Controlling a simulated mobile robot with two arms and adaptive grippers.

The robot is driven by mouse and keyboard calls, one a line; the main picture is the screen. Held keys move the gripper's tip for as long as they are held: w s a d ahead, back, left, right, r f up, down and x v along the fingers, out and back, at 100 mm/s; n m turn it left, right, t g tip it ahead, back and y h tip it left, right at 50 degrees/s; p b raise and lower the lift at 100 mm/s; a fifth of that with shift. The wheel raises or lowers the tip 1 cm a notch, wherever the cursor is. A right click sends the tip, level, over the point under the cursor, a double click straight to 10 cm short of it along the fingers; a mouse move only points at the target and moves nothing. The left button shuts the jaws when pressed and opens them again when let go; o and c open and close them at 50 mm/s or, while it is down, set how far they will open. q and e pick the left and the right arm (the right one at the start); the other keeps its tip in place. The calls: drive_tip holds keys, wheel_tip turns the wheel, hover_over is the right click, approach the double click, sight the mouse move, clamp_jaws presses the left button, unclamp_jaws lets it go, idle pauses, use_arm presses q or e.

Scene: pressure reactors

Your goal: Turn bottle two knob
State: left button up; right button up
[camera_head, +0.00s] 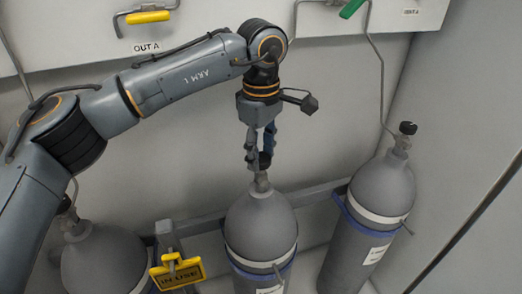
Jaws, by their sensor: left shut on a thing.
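The middle grey gas bottle (261,222) stands upright against the rack and appears to be bottle two. Its knob is at the top of the neck, mostly hidden by the fingers of my left gripper (260,158). My left gripper points straight down over this bottle, its fingers closed around the knob. My left arm reaches in from the left, with its wrist above the bottle. My right gripper is not in view.
A right bottle (368,203) has its black knob (407,128) uncovered. A left bottle (103,262) stands partly below my arm. A yellow "IN USE" tag (178,272) hangs on the rack. A yellow handle (148,16) and a green handle (351,8) are on the panel above.

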sight(261, 157)
use_arm(q)
drive_tip(key=shift+m, duration=1)
drive_tip(key=o, duration=1.2)
drive_tip(key=shift+c, duration=0.2)
wheel_tip(261, 157, up, 12)
